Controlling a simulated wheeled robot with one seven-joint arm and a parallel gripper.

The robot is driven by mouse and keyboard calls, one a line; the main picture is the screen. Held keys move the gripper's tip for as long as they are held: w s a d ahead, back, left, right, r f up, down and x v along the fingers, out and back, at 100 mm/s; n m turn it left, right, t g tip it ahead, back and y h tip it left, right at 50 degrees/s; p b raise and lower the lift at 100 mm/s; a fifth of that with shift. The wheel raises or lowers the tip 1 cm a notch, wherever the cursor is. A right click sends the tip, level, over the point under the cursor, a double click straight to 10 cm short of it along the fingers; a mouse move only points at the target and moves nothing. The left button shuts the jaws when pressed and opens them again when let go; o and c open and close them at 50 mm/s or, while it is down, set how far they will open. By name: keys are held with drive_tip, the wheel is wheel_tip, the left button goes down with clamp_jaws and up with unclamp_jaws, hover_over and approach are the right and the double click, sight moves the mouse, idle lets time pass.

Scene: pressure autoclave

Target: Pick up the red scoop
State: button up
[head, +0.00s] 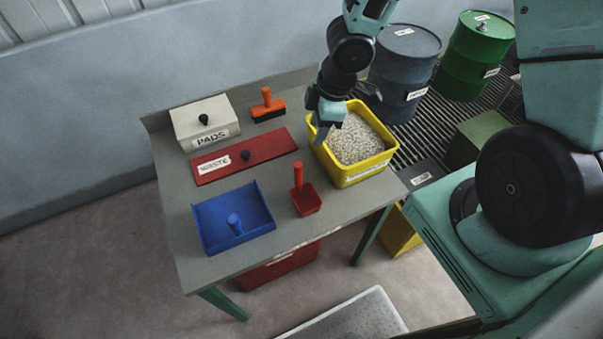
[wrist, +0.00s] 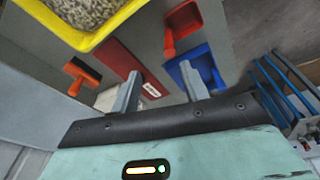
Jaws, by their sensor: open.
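The red scoop (head: 306,200) rests on the grey table near its front right, with its handle standing up. It lies to the right of the blue dustpan-like tray and in front of the yellow bin. In the wrist view the red scoop (wrist: 183,20) shows near the top, beyond the fingertips. My gripper (head: 322,133) is above the left edge of the yellow bin, behind the scoop and apart from it. In the wrist view its two fingers (wrist: 162,82) are spread with nothing between them.
The yellow bin (head: 350,179) holds pale granules. A blue tray (head: 205,225), a red WASTE lid (head: 270,146), a PADS box (head: 185,125) and an orange-handled brush (head: 268,103) are on the table. Drums (head: 400,65) stand behind. Bare tabletop (head: 283,235) lies around the scoop.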

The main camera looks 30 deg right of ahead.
drive_tip(key=d+n+y+p, duration=0.1)
drive_tip(key=y+p, duration=0.1)
drive_tip(key=p, duration=0.1)
drive_tip(key=b, duration=0.8)
approach(296, 173)
wheel_tip(296, 173, down, 5)
drive_tip(key=w, duration=0.2)
drive_tip(key=shift+n, duration=0.4)
drive_tip(key=shift+s+a+p+x, duration=0.1)
drive_tip(key=shift+a+p+x, duration=0.05)
drive_tip(key=shift+x, duration=0.85)
drive_tip(key=shift+s+a+p+x, duration=0.1)
drive_tip(key=shift+s+a+x, duration=0.05)
drive_tip(key=shift+x, duration=0.85)
drive_tip(key=shift+s+a+p+x, duration=0.1)
drive_tip(key=shift+a+p+x, duration=0.1)
drive_tip(key=shift+x, duration=0.8)
drive_tip(key=shift+r, duration=0.15)
drive_tip(key=shift+g+y, duration=0.3)
clamp_jaws()
